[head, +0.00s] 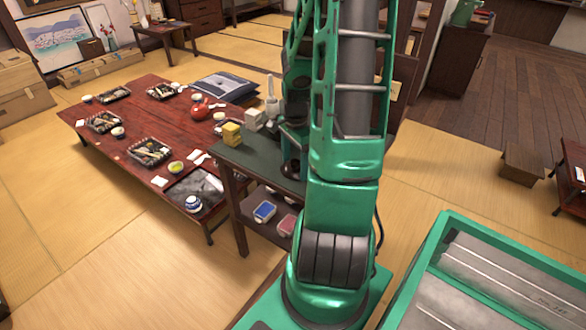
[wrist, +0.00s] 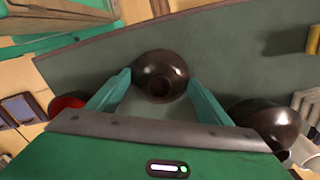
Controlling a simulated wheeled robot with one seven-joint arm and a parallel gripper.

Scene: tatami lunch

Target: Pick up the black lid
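The lid (wrist: 160,70) is a round, glossy, very dark brown dome with a ring-shaped knob facing my camera. It shows in the wrist view against the dark green tabletop (wrist: 225,55). My gripper (wrist: 160,77) has its two green fingers apart, one on each side of the lid. The fingertips appear close to its edges; no firm contact is clear. A second dark, glossy round piece (wrist: 262,118) lies to the right, partly hidden by my gripper body. In the head view my arm hides most of this spot.
A red round piece (wrist: 66,106) shows at the left in the wrist view. A low red-brown table (head: 150,118) with dishes stands to the left.

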